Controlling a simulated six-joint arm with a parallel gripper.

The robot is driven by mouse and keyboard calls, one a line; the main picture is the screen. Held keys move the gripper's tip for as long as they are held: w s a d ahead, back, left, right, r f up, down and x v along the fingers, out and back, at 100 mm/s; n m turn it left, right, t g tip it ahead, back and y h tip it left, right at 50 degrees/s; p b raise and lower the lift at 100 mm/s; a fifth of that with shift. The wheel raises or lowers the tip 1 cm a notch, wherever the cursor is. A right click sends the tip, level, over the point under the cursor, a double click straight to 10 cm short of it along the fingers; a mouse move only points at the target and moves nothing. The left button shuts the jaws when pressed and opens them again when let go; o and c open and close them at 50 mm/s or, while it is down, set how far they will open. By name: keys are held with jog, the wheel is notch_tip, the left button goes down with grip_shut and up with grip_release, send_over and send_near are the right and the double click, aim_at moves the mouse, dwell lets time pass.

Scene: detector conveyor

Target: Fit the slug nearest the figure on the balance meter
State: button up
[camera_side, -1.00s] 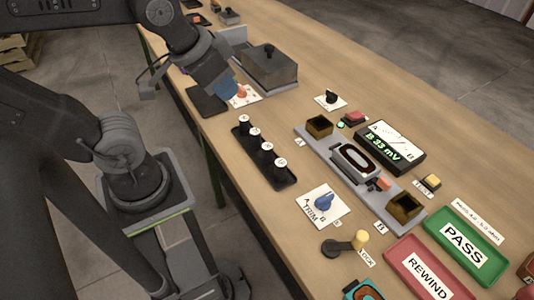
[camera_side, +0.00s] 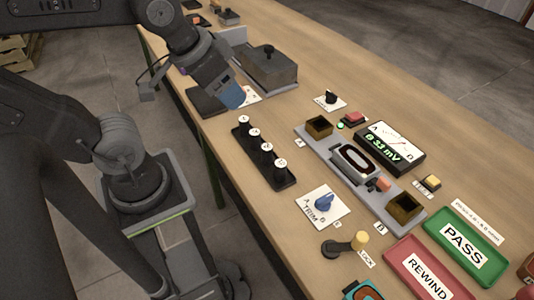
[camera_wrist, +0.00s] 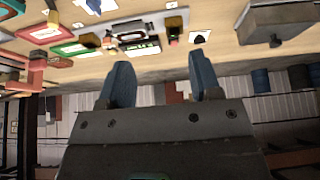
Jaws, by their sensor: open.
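The balance meter (camera_side: 391,145) stands on the bench right of centre in the side view, with a needle dial and a green readout that seems to say 33 mV, its first character unclear. Several black slugs with white numbered tops (camera_side: 266,148) stand in a row in a dark rack (camera_side: 286,180); their numbers are too small to read.
A grey rail holds two open square cups (camera_side: 319,127) (camera_side: 405,206) around a central coil. The blue TRIM knob (camera_side: 324,202), LOCK lever (camera_side: 346,244), red REWIND tray (camera_side: 424,273) and green PASS tray (camera_side: 464,245) lie nearer. A grey box (camera_side: 269,68) stands close behind my gripper.

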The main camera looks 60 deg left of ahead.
jog(key=w+f+n+g, duration=0.2)
jog(key=w+n, duration=0.2)
jog(key=n, duration=0.3)
jog(key=n+g, duration=0.4)
jog(key=n, duration=0.7)
send_over(267, 147)
notch_tip(267, 147, down, 5)
jog(key=f, duration=0.8)
jog(key=shift+s+a+f, duration=0.1)
jog(key=shift+a, duration=0.15)
jog(key=shift+d+f, duration=0.2)
jog(key=shift+f, duration=2.5)
jog(key=c, duration=1.1)
